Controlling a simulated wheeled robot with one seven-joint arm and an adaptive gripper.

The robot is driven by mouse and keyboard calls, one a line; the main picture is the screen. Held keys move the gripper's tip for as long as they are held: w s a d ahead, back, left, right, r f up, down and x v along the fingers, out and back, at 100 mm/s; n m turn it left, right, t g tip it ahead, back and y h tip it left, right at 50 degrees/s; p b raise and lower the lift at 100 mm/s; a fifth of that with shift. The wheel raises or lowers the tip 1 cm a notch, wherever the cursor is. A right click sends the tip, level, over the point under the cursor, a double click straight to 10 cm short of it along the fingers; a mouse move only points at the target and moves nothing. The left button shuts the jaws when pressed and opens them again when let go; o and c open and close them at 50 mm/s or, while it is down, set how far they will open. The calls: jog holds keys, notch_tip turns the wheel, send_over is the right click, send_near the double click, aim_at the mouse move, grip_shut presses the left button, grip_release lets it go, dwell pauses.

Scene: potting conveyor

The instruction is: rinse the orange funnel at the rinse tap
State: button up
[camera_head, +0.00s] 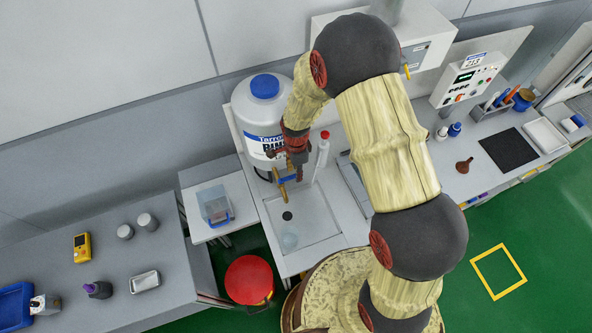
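A small reddish-brown funnel-shaped thing (464,165) stands on the right-hand counter, far from my gripper; it is the only funnel shape I can make out. The brass rinse tap (283,190) with a blue handle is at the front of a large white drum (258,115), above the sink (325,222). My gripper (299,172) points down right beside the tap, in front of the drum. Its fingers are small and dark red, and I cannot tell whether they are open or touch the tap. No object shows clearly in them.
A clear jug (214,206) stands on the side table to the left. A white red-capped bottle (323,148) stands close right of my gripper. A red bucket (249,279) is on the floor.

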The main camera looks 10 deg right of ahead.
jog(key=shift+f, duration=0.35)
jog(key=shift+c, duration=0.3)
grip_shut()
dwell(0.5)
